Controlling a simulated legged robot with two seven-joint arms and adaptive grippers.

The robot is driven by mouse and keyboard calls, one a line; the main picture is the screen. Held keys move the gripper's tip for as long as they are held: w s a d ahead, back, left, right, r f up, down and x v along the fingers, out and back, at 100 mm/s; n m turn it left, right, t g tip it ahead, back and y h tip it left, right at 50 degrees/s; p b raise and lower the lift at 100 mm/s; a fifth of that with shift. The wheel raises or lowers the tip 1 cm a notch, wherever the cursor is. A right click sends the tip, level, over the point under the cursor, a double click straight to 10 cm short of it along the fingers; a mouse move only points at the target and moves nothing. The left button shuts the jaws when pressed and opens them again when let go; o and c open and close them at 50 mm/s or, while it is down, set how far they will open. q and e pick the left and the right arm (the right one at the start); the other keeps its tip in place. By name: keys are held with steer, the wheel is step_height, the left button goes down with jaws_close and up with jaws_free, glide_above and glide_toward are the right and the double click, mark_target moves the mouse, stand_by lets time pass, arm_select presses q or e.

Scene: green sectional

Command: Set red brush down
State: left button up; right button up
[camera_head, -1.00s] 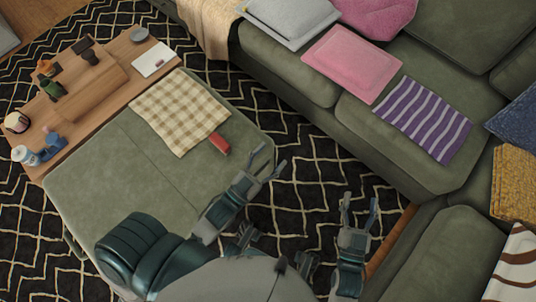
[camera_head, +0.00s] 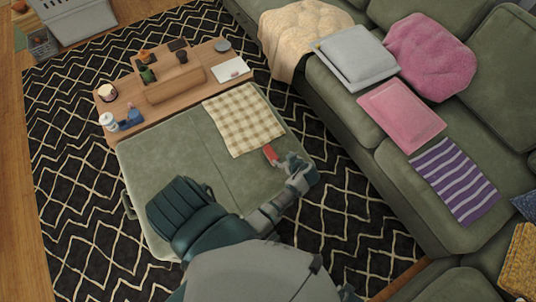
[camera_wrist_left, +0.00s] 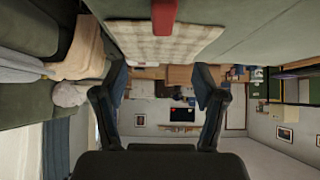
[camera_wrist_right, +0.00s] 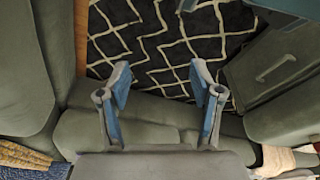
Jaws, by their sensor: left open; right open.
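The red brush (camera_head: 270,153) lies on the green ottoman (camera_head: 170,160), at the near right corner of a beige checked cloth (camera_head: 243,120). It also shows at the top of the left wrist view (camera_wrist_left: 164,14), beyond the open fingers. My left gripper (camera_head: 287,160) is open just to the right of the brush in the head view; I cannot tell whether it touches it. In the left wrist view nothing sits between its fingers (camera_wrist_left: 160,85). My right gripper (camera_wrist_right: 160,85) is open and empty, over the rug and sofa side in its wrist view.
A wooden tray table (camera_head: 195,85) with cups, bottles and small items stands along the ottoman's far side. The green sofa (camera_head: 400,200) to the right holds a pink cushion (camera_head: 402,115) and a striped purple cloth (camera_head: 455,180). Patterned rug (camera_head: 320,200) lies between.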

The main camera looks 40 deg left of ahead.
mark_target(271, 153)
arm_select(q)
steer(key=b+x, duration=0.2)
steer(key=x, duration=0.9)
steer(key=shift+s+f+b, duration=0.15)
steer(key=shift+b, duration=0.15)
steer(key=shift+a+f, duration=0.35)
steer(key=shift+a, duration=0.1)
steer(key=b+x, duration=0.1)
steer(key=x, duration=0.3)
steer(key=shift+f+b, duration=0.4)
steer(key=shift+f, duration=0.05)
steer(key=shift+a+f, duration=0.2)
jaws_close()
arm_select(e)
step_height(271, 153, up, 12)
steer(key=shift+w+f, duration=0.2)
steer(key=shift+w, duration=0.15)
arm_select(q)
steer(key=shift+r, duration=0.15)
